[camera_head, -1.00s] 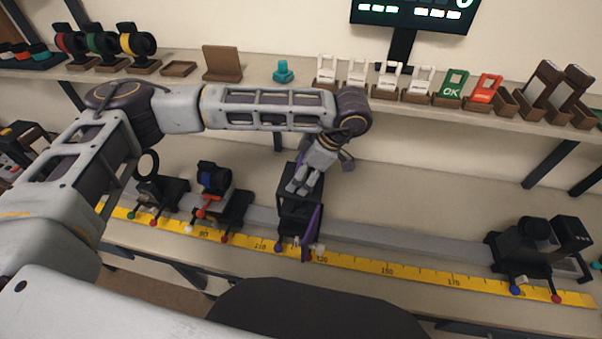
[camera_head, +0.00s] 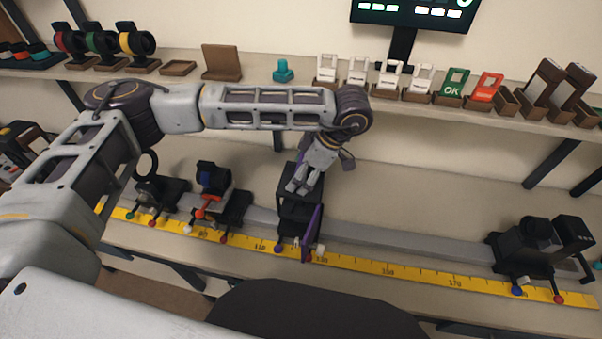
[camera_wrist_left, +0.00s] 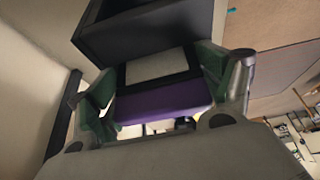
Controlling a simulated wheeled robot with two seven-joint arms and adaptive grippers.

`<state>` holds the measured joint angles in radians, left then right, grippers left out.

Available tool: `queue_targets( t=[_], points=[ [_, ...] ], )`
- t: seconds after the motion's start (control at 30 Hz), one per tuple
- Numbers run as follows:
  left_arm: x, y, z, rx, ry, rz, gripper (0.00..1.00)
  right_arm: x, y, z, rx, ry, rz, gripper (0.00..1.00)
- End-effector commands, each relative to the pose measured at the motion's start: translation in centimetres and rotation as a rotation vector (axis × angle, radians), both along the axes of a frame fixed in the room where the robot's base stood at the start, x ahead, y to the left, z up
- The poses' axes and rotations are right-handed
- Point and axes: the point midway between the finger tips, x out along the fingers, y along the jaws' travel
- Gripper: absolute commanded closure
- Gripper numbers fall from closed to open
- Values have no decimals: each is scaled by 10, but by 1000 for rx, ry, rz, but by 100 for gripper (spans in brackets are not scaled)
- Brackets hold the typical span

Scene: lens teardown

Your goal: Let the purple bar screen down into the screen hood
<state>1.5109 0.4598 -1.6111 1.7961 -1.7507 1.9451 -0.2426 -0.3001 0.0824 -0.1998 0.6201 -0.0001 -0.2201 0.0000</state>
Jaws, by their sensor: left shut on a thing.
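The black screen hood (camera_head: 288,209) stands on the rail behind the yellow scale. My left gripper (camera_head: 301,183) is over its upper part, pointing down. In the left wrist view, the gripper (camera_wrist_left: 160,95) is shut on the purple bar screen (camera_wrist_left: 163,102), with a finger at each end of the bar. A pale panel in a black frame (camera_wrist_left: 156,65) shows beyond the bar, close to the dark hood wall (camera_wrist_left: 150,32). I cannot tell how far the screen sits inside the hood. A purple strip (camera_head: 314,220) slants down the hood's right side. My right gripper is not in view.
Lens carriages (camera_head: 214,190) stand left of the hood on the rail. A black unit (camera_head: 525,245) stands far right, with bare rail (camera_head: 410,242) between. A shelf (camera_head: 300,92) with cards and holders runs behind, below a monitor (camera_head: 412,14).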

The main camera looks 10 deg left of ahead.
Motion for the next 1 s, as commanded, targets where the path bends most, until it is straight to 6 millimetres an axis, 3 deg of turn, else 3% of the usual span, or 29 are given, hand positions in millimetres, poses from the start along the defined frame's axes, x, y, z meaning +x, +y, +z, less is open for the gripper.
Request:
queue_targets(
  t=[0.03, 1.0],
  points=[
    [-4, -1, -13, -1, 17, -6, 55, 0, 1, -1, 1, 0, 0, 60],
    [-4, -1, -13, -1, 16, -4, 55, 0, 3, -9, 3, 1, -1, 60]
  ],
)
